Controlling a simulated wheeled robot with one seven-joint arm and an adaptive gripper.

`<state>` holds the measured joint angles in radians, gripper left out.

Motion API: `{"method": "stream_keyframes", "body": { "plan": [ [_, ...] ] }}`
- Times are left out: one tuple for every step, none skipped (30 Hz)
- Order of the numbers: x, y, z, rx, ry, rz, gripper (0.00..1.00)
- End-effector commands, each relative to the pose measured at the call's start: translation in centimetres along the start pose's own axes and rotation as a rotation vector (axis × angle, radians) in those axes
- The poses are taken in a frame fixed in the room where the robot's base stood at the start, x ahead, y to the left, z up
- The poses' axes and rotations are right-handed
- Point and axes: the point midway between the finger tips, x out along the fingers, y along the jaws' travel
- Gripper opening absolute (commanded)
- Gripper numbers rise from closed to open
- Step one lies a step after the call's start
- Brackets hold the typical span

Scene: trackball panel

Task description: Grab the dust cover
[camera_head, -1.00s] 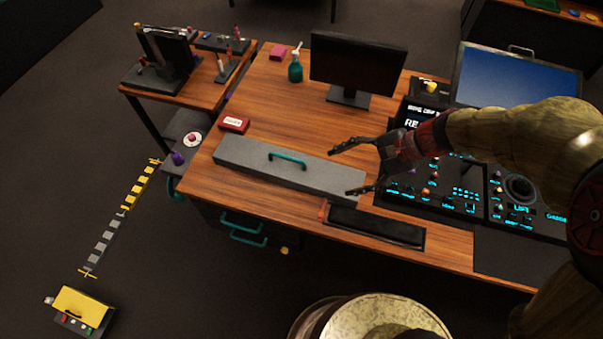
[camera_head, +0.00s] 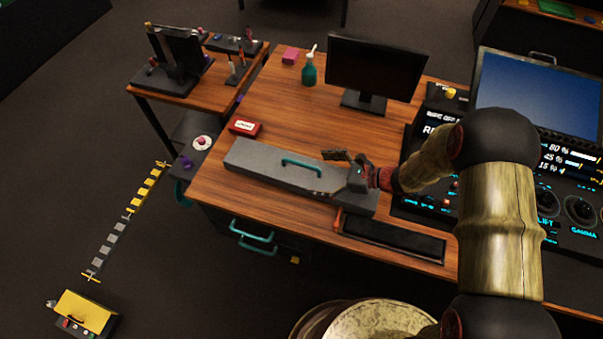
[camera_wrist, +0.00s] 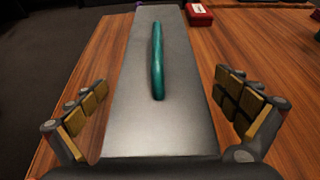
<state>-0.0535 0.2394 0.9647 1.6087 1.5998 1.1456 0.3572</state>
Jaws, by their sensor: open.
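The dust cover is a long grey box-like lid (camera_head: 254,160) with a teal handle (camera_head: 301,165) on top. It lies on the wooden desk in the head view. In the wrist view the grey cover (camera_wrist: 185,110) runs away from me down the middle, its teal handle (camera_wrist: 157,62) standing ahead of my gripper. My gripper (camera_wrist: 168,100) is open, with one finger on each side of the cover's near part and nothing held. In the head view my gripper (camera_head: 328,174) is over the cover's right end, to the right of the handle. Contact with the cover cannot be told.
A red box (camera_head: 245,128) lies behind the cover's left end. A black tray-like strip (camera_head: 392,238) lies at the desk's front edge. A monitor (camera_head: 374,70) and a green bottle (camera_head: 309,72) stand behind. The lit control panel (camera_head: 560,205) is to the right.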

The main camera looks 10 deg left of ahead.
Motion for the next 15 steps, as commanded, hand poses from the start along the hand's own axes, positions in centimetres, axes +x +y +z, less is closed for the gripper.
{"method": "stream_keyframes", "body": {
  "plan": [
    [1.0, 0.2, -0.2, -0.003, 0.0, 0.004, 1.0],
    [1.5, 0.2, -0.1, -0.003, 0.0, 0.004, 1.0],
    [2.0, 0.3, -0.1, -0.002, 0.001, 0.003, 1.0],
    [2.4, 0.3, -0.1, -0.002, 0.001, 0.003, 1.0],
    [2.7, 0.3, -0.1, -0.002, 0.001, 0.003, 1.0],
    [3.1, 0.2, -0.1, -0.001, 0.001, 0.002, 1.0],
    [3.2, 0.2, -0.1, -0.001, 0.001, 0.002, 1.0],
    [3.4, 0.2, 0.0, -0.001, 0.001, 0.001, 1.0],
    [3.5, 0.2, 0.0, -0.001, 0.001, 0.001, 1.0],
    [3.5, 0.2, 0.0, -0.001, 0.001, 0.001, 1.0],
    [3.5, 0.2, 0.1, 0.0, 0.001, 0.001, 1.0],
    [3.5, 0.2, 0.1, 0.0, 0.001, 0.001, 1.0],
    [3.5, 0.2, 0.1, 0.0, 0.001, 0.001, 1.0],
    [3.5, 0.2, 0.1, 0.0, 0.001, 0.001, 1.0],
    [3.5, 0.2, 0.1, 0.0, 0.001, 0.001, 1.0]
  ]
}}
